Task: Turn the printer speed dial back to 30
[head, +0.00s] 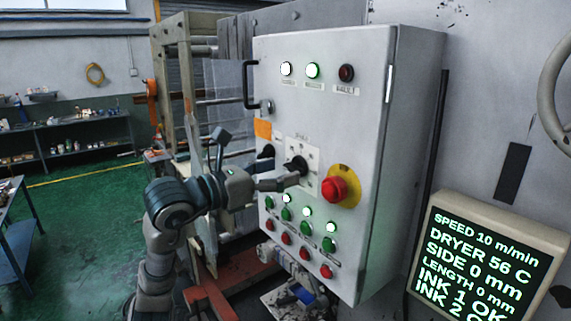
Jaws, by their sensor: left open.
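The dial (296,166) is a black knob on a pale square plate with small marks, on the front of a light grey control cabinet (320,125). The marks are too small to read. My left gripper (294,181) is open at the dial's lower edge, very close to it; I cannot tell if they touch. A display (487,258) at lower right reads SPEED 10 m/min, DRYER 56 C, SIDE 0 mm, LENGTH 0 mm. A grey jointed part (290,265) below the cabinet's buttons may be my right gripper; its fingers are not clear.
A red emergency button (334,189) on a yellow disc sits right of the dial. Another black knob (267,152) is to the left. A black handle (249,85) sticks out at the cabinet's left edge.

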